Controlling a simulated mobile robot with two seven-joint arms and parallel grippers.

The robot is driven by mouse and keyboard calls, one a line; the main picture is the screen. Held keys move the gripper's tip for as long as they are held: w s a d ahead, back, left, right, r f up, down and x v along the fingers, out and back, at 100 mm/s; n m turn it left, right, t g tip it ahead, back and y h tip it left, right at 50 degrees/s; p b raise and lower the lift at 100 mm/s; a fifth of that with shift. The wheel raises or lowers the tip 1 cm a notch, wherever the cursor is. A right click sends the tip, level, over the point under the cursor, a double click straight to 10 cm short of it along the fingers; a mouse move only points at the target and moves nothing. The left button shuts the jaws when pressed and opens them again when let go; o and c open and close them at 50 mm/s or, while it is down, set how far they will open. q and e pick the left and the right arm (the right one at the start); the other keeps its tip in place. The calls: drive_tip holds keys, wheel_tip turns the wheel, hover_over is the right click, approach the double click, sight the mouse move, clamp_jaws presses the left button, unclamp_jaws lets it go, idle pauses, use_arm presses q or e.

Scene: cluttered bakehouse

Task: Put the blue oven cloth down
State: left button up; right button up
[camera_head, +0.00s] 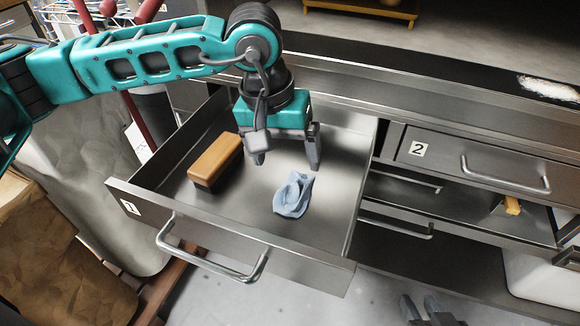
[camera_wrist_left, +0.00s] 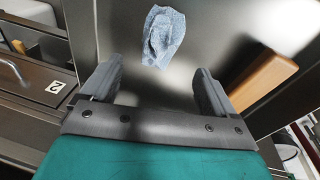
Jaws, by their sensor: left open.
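The blue oven cloth (camera_head: 293,196) lies crumpled on the floor of the open drawer marked 1 (camera_head: 335,205), right of the middle. It also shows in the left wrist view (camera_wrist_left: 163,36), beyond the fingertips and apart from them. My left gripper (camera_head: 286,162) points down into the drawer, just behind the cloth. Its fingers are spread, with nothing between them, in the left wrist view (camera_wrist_left: 155,75). My right gripper (camera_head: 421,307) shows only as dark finger ends at the bottom edge of the head view; its opening is unclear.
A wooden-backed brush or block (camera_head: 216,160) lies left of the cloth in the drawer. Drawer 2 (camera_head: 470,165) is shut at the right. Below it, an open compartment holds a tool with a yellow handle (camera_head: 512,205). Paper sacks (camera_head: 60,250) stand at the left.

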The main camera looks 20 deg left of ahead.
sight(281, 186)
use_arm(q)
drive_tip(key=r, duration=0.4)
drive_tip(key=shift+s+a+r, duration=0.25)
drive_tip(key=shift+a+r, duration=0.05)
drive_tip(key=shift+r, duration=0.1)
drive_tip(key=shift+p, duration=0.3)
